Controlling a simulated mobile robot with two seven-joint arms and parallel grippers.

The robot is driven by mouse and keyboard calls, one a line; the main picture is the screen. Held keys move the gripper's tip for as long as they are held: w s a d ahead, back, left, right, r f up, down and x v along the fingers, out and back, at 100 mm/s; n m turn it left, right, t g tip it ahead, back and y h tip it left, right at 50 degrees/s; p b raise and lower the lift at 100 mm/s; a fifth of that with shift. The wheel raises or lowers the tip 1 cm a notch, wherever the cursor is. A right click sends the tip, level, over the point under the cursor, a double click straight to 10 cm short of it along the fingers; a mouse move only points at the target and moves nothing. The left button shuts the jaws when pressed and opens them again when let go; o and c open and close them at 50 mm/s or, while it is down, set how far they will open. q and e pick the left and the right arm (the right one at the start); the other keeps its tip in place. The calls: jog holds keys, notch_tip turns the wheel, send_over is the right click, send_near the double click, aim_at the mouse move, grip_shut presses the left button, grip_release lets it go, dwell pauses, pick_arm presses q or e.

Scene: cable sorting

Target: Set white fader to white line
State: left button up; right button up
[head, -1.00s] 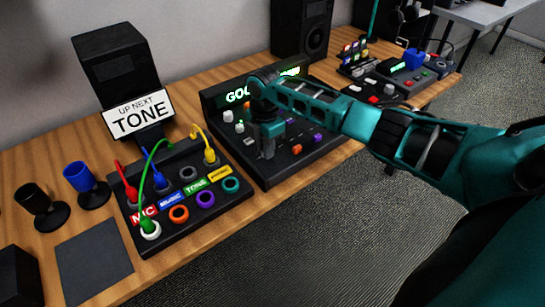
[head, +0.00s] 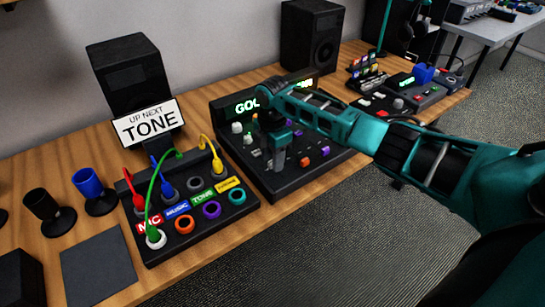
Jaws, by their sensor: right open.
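The black mixer console (head: 296,182) stands on the wooden table in the middle of the view, with a green-lit display on its back panel. White knobs (head: 237,127) sit at its left side, and orange and purple caps show on its right half. My right gripper (head: 279,166) points down over the left front part of the console. It is open. The white fader and the white line cannot be made out; the gripper and arm cover part of the panel. My left gripper is not in view.
Left of the console is a patch box (head: 205,226) with red, green, blue and yellow cables. Behind it stand a TONE sign (head: 150,122) and a speaker (head: 123,75). Cups (head: 92,190) stand at the left. A second control box (head: 403,97) stands at the right.

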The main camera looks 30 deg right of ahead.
notch_tip(320, 180, up, 12)
jog(key=p, duration=0.1)
jog(key=shift+r, duration=0.25)
dwell(0.4)
jog(key=shift+m, duration=0.9)
jog(key=s+a+f, duration=0.4)
jog(key=a+f, duration=0.1)
jog(key=s+a+f, duration=0.2)
jog(key=f, duration=0.1)
jog(key=shift+s+a+f, duration=0.15)
jog(key=shift+a+f, duration=0.05)
jog(key=shift+a, duration=0.2)
jog(key=s+a+f+m+t+y, duration=0.1)
jog(key=s+a+f+m, duration=0.2)
jog(key=s, duration=0.4)
jog(key=s+a+f+m+t+y, duration=0.1)
jog(key=s+a+m, duration=0.2)
jog(key=s+m, duration=0.35)
jog(key=s+d+r+m+t+h, duration=0.2)
jog(key=s+d+m, duration=0.35)
jog(key=s, duration=0.45)
jog(key=w+a+f+t+y, duration=0.2)
jog(key=w+a+f+t, duration=0.1)
jog(key=w+f+t, duration=0.3)
jog(key=shift+w+a+f+t, duration=0.4)
jog(key=shift+w+f, duration=0.35)
jog(key=shift+f, duration=0.55)
